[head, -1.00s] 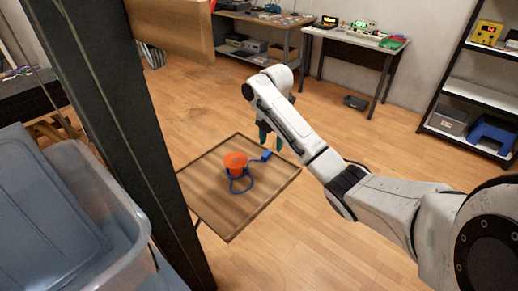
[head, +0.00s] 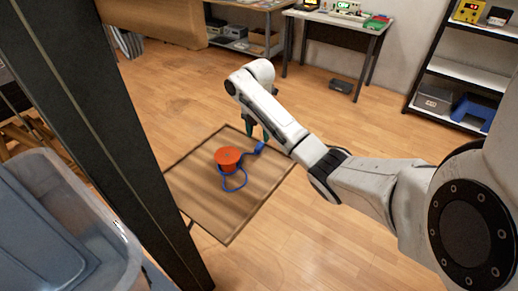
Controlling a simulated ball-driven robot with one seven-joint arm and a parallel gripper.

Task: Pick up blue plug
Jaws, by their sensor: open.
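The blue plug (head: 260,147) lies on a low brown table (head: 205,198), towards its far right side. A blue cable (head: 235,188) runs from it and loops around in front of an orange-red round object (head: 228,160). My gripper (head: 258,136), with dark green fingers, points down right above the plug. The fingers are open. They partly overlap the plug in the picture, and I cannot tell whether they touch it. My arm hides a little of the floor beyond the table's right corner.
A dark upright post (head: 105,140) and a clear plastic bin (head: 100,235) stand close on the left. A brown board (head: 150,20) hangs at the top left. A workbench (head: 345,35) and a shelf unit (head: 460,70) stand at the back. The wooden floor around the table is open.

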